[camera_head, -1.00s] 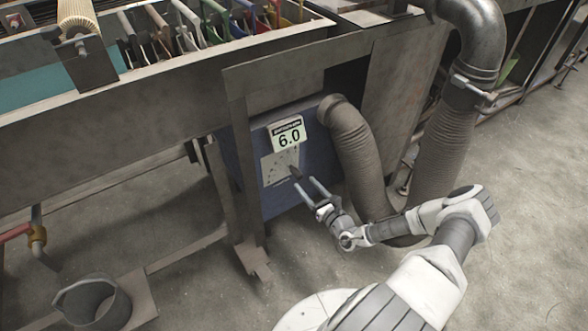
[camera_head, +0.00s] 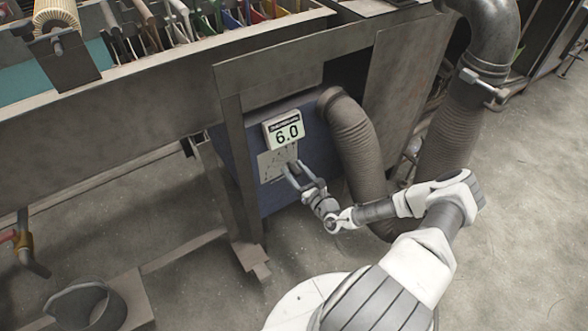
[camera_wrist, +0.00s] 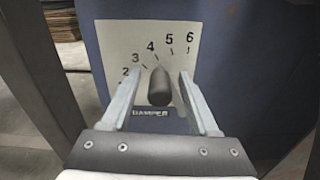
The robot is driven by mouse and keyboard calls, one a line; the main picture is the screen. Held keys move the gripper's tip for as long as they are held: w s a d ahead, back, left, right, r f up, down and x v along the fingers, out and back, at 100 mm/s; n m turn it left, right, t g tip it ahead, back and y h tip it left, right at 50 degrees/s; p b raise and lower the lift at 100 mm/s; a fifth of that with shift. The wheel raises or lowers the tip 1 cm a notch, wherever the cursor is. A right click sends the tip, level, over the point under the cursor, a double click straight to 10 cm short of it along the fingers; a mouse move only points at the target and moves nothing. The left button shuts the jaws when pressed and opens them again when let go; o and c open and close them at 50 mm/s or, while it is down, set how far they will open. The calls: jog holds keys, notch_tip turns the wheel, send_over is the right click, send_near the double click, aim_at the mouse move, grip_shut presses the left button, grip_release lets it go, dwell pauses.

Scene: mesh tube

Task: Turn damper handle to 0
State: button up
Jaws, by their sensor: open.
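The damper handle (camera_wrist: 159,88) is a dark rounded knob on a pale dial plate (camera_wrist: 120,50) with printed numbers, 2 to 6 being readable. In the wrist view it stands between the two fingers of my open gripper (camera_wrist: 168,74), with one finger on each side. I cannot tell whether either finger touches it, nor exactly which number it points to. In the head view my gripper (camera_head: 293,168) is at the dial plate (camera_head: 270,166) and mostly hides the handle. The display (camera_head: 284,131) above the plate reads 6.0.
The dial is on a blue box (camera_head: 312,140) under a metal bench. A metal post (camera_head: 235,170) stands to its left. A ribbed hose (camera_head: 355,145) runs close on its right, near my arm. Open concrete floor lies at the right.

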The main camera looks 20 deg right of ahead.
jog(key=shift+c, duration=0.3)
grip_shut()
dwell(1.1)
